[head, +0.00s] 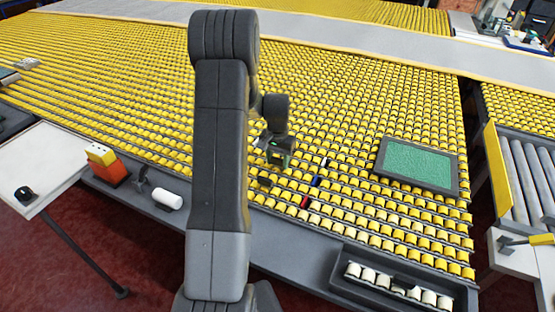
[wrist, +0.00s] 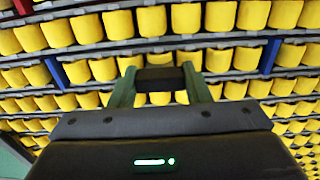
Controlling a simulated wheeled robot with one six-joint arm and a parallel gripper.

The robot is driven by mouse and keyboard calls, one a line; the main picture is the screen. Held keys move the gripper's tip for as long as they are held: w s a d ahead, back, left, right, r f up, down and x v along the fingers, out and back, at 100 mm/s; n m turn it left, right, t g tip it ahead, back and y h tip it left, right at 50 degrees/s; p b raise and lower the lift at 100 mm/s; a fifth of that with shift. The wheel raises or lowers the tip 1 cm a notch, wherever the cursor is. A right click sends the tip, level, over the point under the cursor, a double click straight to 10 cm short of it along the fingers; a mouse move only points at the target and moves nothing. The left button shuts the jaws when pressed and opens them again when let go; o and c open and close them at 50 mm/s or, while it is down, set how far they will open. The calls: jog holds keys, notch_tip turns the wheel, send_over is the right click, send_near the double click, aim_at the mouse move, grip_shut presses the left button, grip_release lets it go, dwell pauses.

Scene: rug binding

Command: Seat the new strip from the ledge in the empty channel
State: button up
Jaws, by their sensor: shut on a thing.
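My gripper (wrist: 160,82) is shut on a short dark piece (wrist: 158,74), which lies across between its two green fingers over the rows of yellow rollers. I cannot tell for sure that this piece is the new strip. In the head view my gripper (head: 268,172) hangs over the roller bed, partly behind my arm. Blue strips (wrist: 270,55) stand between rollers at the right and left of the wrist view. In the head view a red strip (head: 304,201), a blue strip (head: 316,181) and a white strip (head: 325,163) show right of my gripper. I cannot make out the empty channel.
A dark tray (head: 350,292) of white rollers sits at the front right. A green panel (head: 417,163) lies on the bed at the right.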

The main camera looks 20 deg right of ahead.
aim_at(277, 159)
jog(key=o, duration=0.7)
jog(key=shift+f, duration=0.15)
jog(key=o, duration=0.5)
notch_tip(277, 159, up, 12)
jog(key=shift+r+b, duration=0.25)
jog(key=shift+b, duration=0.1)
